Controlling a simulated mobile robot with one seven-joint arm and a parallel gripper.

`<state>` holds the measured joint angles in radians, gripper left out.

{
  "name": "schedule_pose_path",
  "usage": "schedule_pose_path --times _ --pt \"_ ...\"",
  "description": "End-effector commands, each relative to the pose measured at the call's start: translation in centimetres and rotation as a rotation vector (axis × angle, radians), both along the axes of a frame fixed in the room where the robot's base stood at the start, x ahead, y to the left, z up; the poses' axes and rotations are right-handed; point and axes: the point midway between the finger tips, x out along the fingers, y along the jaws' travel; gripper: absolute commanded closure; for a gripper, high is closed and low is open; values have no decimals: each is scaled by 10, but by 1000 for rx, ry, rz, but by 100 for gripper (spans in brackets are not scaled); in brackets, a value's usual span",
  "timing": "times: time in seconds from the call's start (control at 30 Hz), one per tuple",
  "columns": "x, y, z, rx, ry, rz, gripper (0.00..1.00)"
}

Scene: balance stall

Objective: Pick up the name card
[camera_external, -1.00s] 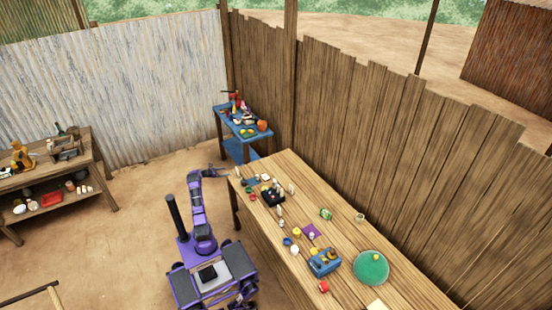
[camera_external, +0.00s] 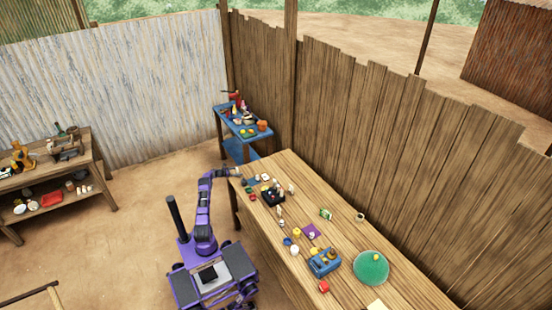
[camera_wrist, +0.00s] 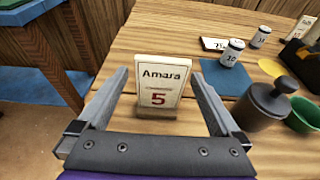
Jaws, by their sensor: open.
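The name card (camera_wrist: 162,86) is a small upright cream card reading "Amara" with a red 5 below. It stands on the wooden table (camera_wrist: 150,35) near the table's left edge in the wrist view. My gripper (camera_wrist: 157,90) is open, with one finger on each side of the card in the picture. I see no contact between the fingers and the card.
Right of the card in the wrist view are a dark lidded pot (camera_wrist: 263,104), a green bowl (camera_wrist: 304,115) and a blue mat (camera_wrist: 223,78) with a white weight (camera_wrist: 232,53) on it. A blue side table (camera_wrist: 25,12) stands left. Many items cover the long table (camera_external: 345,205).

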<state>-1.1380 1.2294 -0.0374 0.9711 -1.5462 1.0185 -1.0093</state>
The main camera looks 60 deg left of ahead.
Motion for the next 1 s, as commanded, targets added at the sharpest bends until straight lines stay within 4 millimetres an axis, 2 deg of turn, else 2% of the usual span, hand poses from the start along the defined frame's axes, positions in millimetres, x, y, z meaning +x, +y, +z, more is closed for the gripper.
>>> schedule_pose_path --times 0.13,0.63,0.87,1.0 --pt "0 0 0 0 0 0 0" --pt "0 0 0 0 0 0 90" --pt "0 0 2 1 -1 0 91" --pt "0 1 17 3 -2 0 91"
